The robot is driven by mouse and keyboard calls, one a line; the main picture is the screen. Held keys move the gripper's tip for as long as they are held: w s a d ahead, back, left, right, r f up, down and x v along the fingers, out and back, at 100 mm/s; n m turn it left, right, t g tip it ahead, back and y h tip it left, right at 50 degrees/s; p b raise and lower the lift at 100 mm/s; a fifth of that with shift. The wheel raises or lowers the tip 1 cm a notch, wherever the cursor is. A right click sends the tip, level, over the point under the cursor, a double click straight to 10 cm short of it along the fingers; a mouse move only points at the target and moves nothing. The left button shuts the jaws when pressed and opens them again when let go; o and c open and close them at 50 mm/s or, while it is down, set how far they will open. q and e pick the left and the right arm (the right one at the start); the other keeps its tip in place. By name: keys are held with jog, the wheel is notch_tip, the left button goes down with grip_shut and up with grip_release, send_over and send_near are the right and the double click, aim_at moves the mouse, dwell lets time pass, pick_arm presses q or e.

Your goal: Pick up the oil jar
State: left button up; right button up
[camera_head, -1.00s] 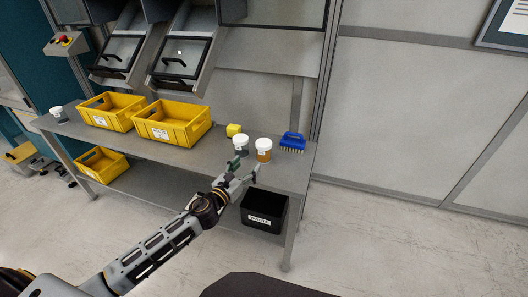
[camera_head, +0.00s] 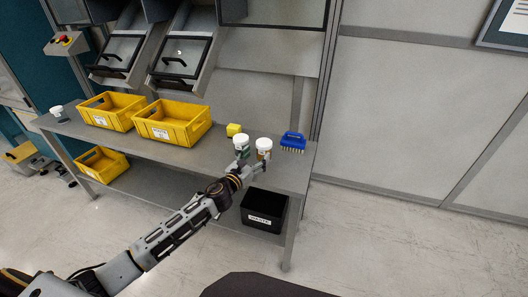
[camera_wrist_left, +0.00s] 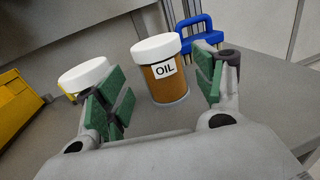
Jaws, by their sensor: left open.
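The oil jar (camera_head: 264,147) is a small amber jar with a white lid, upright near the front right of the grey table. In the left wrist view its "OIL" label shows, and the jar (camera_wrist_left: 166,82) stands beyond and between the two green-padded fingers. My left gripper (camera_head: 252,165) is open at the table's front edge, close in front of the jar. The wrist view shows both fingers of the gripper (camera_wrist_left: 160,95) spread and empty. My right gripper is not in view.
A second white-lidded jar (camera_head: 241,147) stands just left of the oil jar, close to the left finger. A blue brush (camera_head: 293,141) is to the right and a yellow block (camera_head: 234,129) behind. Yellow crates (camera_head: 190,135) fill the table's left. A black bin (camera_head: 263,218) is below.

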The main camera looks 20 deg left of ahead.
aim_at(260, 152)
pick_arm(q)
jog(key=shift+w+d, duration=0.15)
jog(key=shift+w, duration=0.55)
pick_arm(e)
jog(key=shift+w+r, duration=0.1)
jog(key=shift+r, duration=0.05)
pick_arm(q)
jog(key=shift+w, duration=0.1)
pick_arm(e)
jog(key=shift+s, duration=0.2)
pick_arm(q)
jog(key=shift+x, duration=0.8)
jog(key=shift+w+d, duration=0.15)
jog(key=shift+w, duration=0.45)
jog(key=shift+b+x, duration=0.35)
jog(key=shift+x, duration=0.5)
jog(key=shift+w+d, duration=0.1)
jog(key=shift+w, duration=0.1)
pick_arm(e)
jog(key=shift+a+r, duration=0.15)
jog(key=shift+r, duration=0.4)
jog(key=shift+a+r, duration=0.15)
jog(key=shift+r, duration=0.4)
